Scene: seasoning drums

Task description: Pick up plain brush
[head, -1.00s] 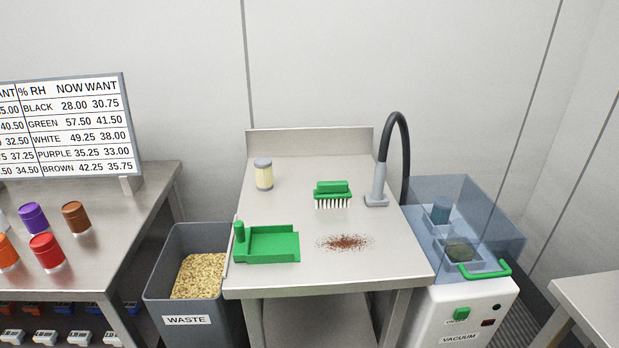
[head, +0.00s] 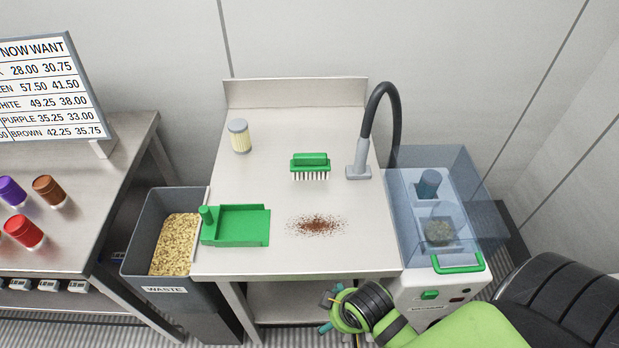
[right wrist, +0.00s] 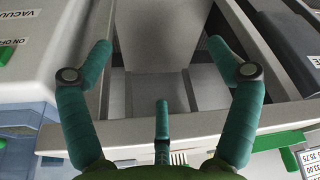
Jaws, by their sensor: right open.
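The plain brush (head: 310,166), with a green back and white bristles, stands bristles down on the steel table, near its back and left of the grey nozzle. My right gripper (head: 330,312) is low at the table's front edge, well in front of the brush and apart from it. In the right wrist view my right gripper (right wrist: 158,75) has its teal fingers spread with nothing between them. My left gripper is not in view.
A reddish-brown spill (head: 317,225) lies in front of the brush, with a green dustpan (head: 242,226) to its left. A pale jar (head: 239,136) stands at back left. The grey nozzle with black hose (head: 359,171) is to the right. The waste bin (head: 135,262) and vacuum unit (head: 466,206) flank the table.

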